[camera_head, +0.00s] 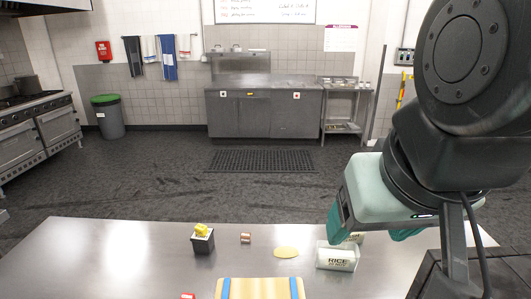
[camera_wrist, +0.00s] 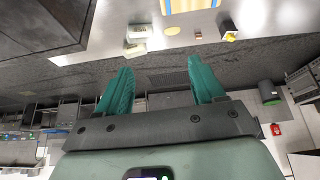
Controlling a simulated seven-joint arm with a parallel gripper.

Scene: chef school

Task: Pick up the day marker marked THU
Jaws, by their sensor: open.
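No marking THU can be read in either view, so I cannot tell which thing is the day marker. On the steel table are a dark box with a yellow top (camera_head: 203,240), a small brown-and-white piece (camera_head: 245,238), a flat yellow disc (camera_head: 286,252) and a pale container lettered RICE (camera_head: 337,258). My gripper (camera_head: 370,232) is above the table's right side, close to the RICE container in the picture. In the wrist view my gripper (camera_wrist: 162,84) has its two teal fingers wide apart with nothing between them.
A board with blue strips (camera_head: 260,289) lies at the table's near edge, beside a red piece (camera_head: 188,296) cut off by the frame. Another pale item behind the RICE container is partly hidden. The steel table (camera_head: 95,255) is clear on the left.

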